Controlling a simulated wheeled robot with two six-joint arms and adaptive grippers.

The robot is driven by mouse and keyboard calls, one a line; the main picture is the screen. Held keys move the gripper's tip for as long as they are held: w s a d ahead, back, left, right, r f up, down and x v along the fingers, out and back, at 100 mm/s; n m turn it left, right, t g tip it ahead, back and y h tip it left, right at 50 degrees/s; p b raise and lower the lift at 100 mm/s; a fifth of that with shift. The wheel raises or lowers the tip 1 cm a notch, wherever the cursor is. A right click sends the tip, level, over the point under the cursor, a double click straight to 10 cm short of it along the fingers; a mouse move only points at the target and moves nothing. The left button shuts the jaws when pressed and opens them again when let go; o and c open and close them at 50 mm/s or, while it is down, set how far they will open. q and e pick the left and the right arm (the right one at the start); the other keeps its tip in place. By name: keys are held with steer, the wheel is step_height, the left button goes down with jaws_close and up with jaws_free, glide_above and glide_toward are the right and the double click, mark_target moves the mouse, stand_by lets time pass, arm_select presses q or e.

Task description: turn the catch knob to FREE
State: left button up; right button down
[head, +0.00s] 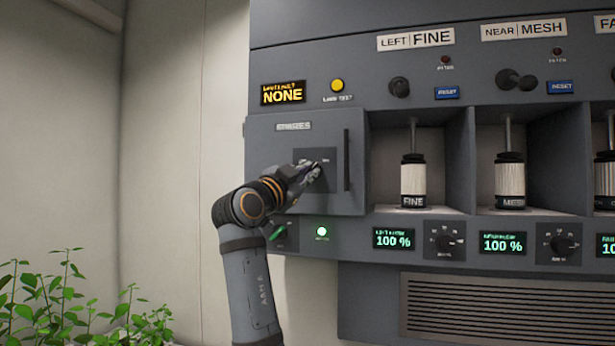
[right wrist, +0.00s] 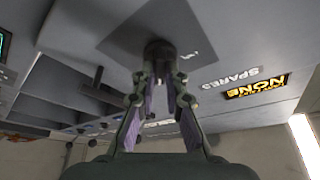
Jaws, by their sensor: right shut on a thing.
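The catch knob (right wrist: 158,50) is a dark round knob on a dark square plate (right wrist: 195,28), which in the head view (head: 325,184) sits on the front of a grey panel labelled SPARES (head: 293,126). My right gripper (head: 314,170) reaches the plate from the lower left and covers most of the knob there. In the right wrist view its two fingers (right wrist: 163,82) are closed around the knob. The small lettering on the plate is too small to read, so the knob's setting cannot be told. My left gripper is in neither view.
A vertical dark handle (head: 347,160) stands right of the plate. Below are a green-marked dial (head: 279,234) and a lit green lamp (head: 322,231). Open bays hold the FINE canister (head: 413,180) and the MESH canister (head: 510,180). Plants (head: 60,305) grow at lower left.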

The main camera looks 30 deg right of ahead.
steer(key=shift+m+g, duration=0.4)
steer(key=shift+m, duration=0.4)
steer(key=c, duration=1.4)
jaws_free()
steer(key=shift+a, duration=0.15)
steer(key=v, duration=0.7)
steer(key=shift+f, duration=0.1)
